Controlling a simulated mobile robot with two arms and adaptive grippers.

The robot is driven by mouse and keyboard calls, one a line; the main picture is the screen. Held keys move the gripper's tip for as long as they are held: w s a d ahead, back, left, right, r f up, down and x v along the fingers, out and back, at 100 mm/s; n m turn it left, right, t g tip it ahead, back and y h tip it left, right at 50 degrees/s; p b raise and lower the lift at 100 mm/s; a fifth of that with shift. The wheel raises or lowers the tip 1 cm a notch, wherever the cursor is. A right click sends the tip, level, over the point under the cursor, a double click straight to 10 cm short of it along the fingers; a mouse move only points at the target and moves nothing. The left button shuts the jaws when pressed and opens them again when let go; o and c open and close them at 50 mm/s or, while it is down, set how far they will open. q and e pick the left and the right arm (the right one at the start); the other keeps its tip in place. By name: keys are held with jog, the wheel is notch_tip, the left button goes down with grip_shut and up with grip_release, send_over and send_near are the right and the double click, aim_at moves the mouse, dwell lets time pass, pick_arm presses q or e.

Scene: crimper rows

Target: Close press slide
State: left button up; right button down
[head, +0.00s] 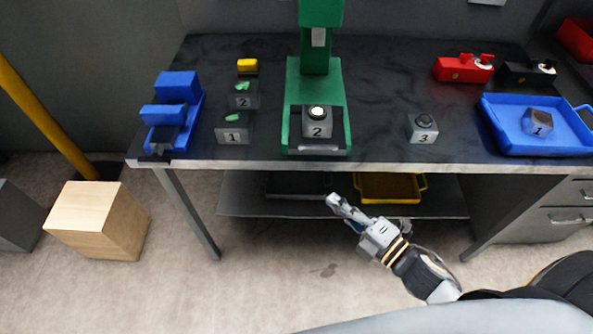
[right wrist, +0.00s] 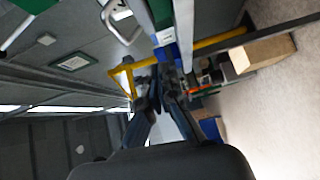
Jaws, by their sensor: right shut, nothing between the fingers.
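The green press (head: 320,70) stands on the dark workbench at the back middle. Its dark slide (head: 337,143) sits low at the front of the press base and carries a grey block marked 2 (head: 317,122). The slide reaches close to the table's front edge. My right gripper (head: 333,201) is shut and empty, in front of the bench and below the tabletop edge, apart from the press. It also shows in the right wrist view (right wrist: 158,85), fingers together. My left gripper is not in view.
A blue vise (head: 180,87) is at left, a blue tray (head: 570,135) at right. A lower shelf holds a yellow tray (head: 424,186). A wooden box (head: 85,212) stands on the floor.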

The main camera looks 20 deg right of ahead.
jog(key=r, duration=0.2)
jog(key=p, duration=0.4)
send_near(290, 149)
jog(key=a+x, duration=0.1)
jog(key=x, duration=0.4)
jog(key=shift+w+d+f+n+y+p, duration=0.15)
jog(key=shift+w+d+n+y+p, duration=0.15)
jog(key=shift+w+d+n+y, duration=0.1)
